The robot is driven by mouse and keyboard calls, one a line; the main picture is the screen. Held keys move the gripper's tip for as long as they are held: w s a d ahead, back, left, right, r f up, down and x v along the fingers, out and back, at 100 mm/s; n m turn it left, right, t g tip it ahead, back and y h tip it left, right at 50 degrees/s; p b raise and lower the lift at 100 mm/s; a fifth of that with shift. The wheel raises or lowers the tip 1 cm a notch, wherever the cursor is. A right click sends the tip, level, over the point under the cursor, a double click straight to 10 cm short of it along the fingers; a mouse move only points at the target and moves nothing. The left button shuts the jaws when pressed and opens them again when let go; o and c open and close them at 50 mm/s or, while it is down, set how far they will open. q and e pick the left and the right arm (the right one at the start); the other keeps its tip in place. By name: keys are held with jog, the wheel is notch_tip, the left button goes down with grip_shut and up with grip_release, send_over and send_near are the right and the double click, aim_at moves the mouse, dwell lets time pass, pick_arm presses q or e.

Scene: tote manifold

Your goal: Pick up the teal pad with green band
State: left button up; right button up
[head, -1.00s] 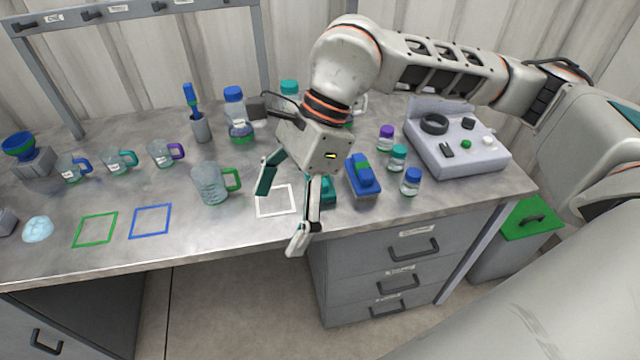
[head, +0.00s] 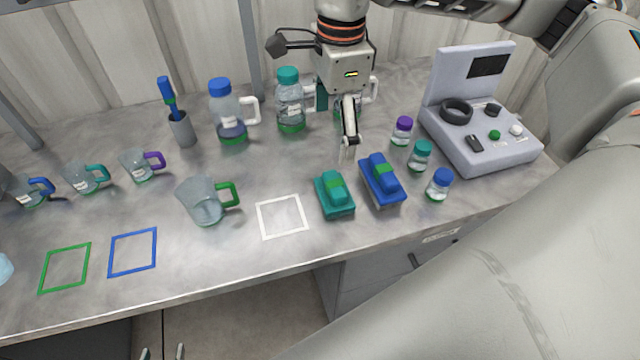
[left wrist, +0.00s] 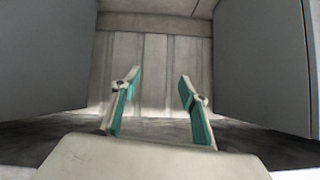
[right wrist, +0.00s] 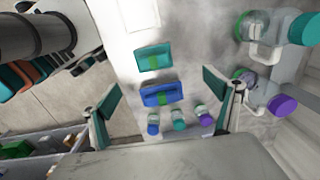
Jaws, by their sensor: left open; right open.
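The teal pad with green band (head: 334,196) lies on the bench between the white square outline and the blue pad with green band (head: 382,180). In the right wrist view the teal pad (right wrist: 154,57) is fully visible beyond the blue pad (right wrist: 162,94). My right gripper (head: 338,135) is open and empty above the bench, behind the teal pad; its fingers (right wrist: 162,90) spread to either side of the pads in its wrist view. My left gripper (head: 162,352) shows only its fingertips at the bottom edge. It is open and empty, below the bench top, facing cabinets (left wrist: 157,90).
Three capped small bottles (head: 420,156) stand right of the pads, near a grey device (head: 480,150). Large bottles (head: 289,105) stand behind, close to my right gripper. A green-handled beaker (head: 203,203) stands left of the white outline (head: 281,217), which is empty.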

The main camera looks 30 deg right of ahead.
jog(key=b, duration=0.5)
send_over(335, 184)
jog(key=w, duration=0.1)
notch_tip(335, 184, down, 7)
jog(key=shift+f, duration=0.2)
jog(key=shift+w+f, duration=0.1)
jog(key=shift+f, duration=0.8)
jog(key=f, duration=0.2)
jog(key=s+f, duration=0.1)
jog(key=f, duration=0.2)
jog(key=shift+f, duration=0.65)
pick_arm(q)
notch_tip(335, 184, down, 6)
jog(key=s, duration=0.1)
jog(key=shift+s+d, duration=0.25)
pick_arm(e)
jog(key=c, duration=1.2)
